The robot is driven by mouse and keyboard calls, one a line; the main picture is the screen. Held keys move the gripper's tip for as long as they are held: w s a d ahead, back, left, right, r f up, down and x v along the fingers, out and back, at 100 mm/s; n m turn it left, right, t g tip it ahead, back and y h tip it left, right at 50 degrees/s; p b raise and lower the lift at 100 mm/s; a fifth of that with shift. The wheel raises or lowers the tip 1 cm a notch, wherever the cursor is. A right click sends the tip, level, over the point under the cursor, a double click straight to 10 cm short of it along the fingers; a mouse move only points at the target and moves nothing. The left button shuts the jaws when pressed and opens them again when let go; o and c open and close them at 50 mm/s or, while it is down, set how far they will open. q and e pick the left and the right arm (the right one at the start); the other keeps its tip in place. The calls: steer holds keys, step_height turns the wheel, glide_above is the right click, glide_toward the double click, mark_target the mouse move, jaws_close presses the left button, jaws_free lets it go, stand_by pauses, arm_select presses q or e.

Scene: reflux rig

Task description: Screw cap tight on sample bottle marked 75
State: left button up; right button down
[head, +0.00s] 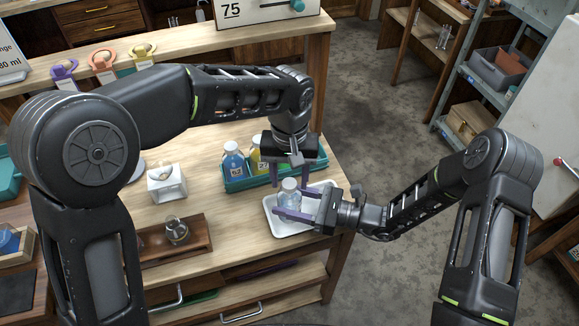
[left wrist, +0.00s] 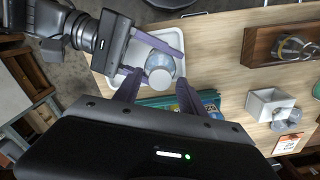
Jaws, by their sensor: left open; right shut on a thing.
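The sample bottle (head: 289,200) is clear with a pale cap (head: 290,184) on top and stands upright at the white tray. I cannot read a number on it. My right gripper (head: 296,205) is shut around the bottle's body from the right. My left gripper (head: 289,178) points down above the cap and is open, with a finger to either side. In the left wrist view the cap (left wrist: 160,77) lies between and beyond the left fingertips (left wrist: 158,90). I cannot tell whether the fingers touch it or how tightly the cap sits.
The white tray (head: 279,229) is near the table's right edge. A green crate (head: 236,184) with blue and yellow bottles stands behind it. A white box (head: 166,189) and a wooden tray with glassware (head: 177,230) are to the left. A sign marked 75 (head: 262,9) stands at the back.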

arm_select(q)
steer(key=shift+f, duration=0.25)
jaws_close()
stand_by(0.4)
steer(key=m, duration=0.4)
steer(key=shift+m, duration=0.4)
steer(key=shift+o, duration=0.4)
jaws_free()
